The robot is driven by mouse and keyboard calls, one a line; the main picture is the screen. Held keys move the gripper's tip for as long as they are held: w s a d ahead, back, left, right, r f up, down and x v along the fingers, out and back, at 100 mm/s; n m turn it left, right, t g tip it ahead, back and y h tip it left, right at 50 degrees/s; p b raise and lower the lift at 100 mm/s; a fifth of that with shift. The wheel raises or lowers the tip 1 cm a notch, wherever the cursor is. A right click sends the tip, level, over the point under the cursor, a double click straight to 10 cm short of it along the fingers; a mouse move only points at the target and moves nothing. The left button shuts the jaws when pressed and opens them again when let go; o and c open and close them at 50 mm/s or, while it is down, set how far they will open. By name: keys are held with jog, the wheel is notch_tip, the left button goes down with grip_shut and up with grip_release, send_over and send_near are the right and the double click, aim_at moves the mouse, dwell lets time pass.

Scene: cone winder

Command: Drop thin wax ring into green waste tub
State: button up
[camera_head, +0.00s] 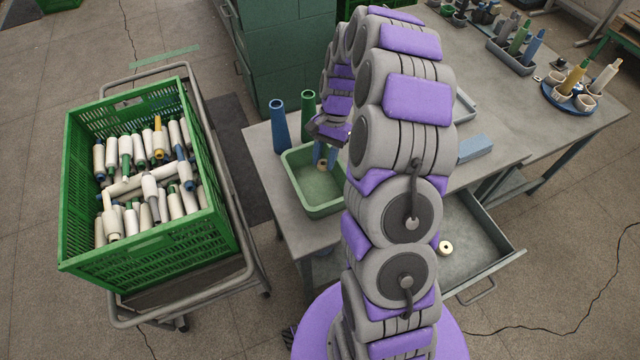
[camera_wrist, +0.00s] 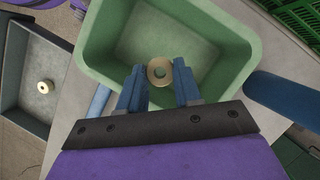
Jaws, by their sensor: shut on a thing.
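The thin wax ring (camera_wrist: 151,74) is a small pale tan ring with a hole in its middle. My gripper (camera_wrist: 160,76) is shut on it, with one blue finger on each side. The green waste tub (camera_wrist: 215,50) lies below the ring in the wrist view, and its visible floor is empty. In the head view the green waste tub (camera_head: 319,212) stands on the near left part of the grey table. There my gripper (camera_head: 323,158) points down over the tub's back part, with the ring low between its fingers, partly hidden.
An open drawer (camera_head: 478,262) under the table holds another pale ring (camera_head: 446,248). A blue cone (camera_head: 278,122) and a green cone (camera_head: 308,106) stand close behind the tub. A green crate (camera_head: 150,245) full of bobbins is on a trolley at left.

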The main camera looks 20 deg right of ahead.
jog(key=shift+f, duration=0.25)
jog(key=o, duration=1.1)
jog(key=shift+r, duration=0.1)
jog(key=p+v, duration=0.3)
jog(key=v, duration=1.4)
jog(key=shift+r, duration=0.1)
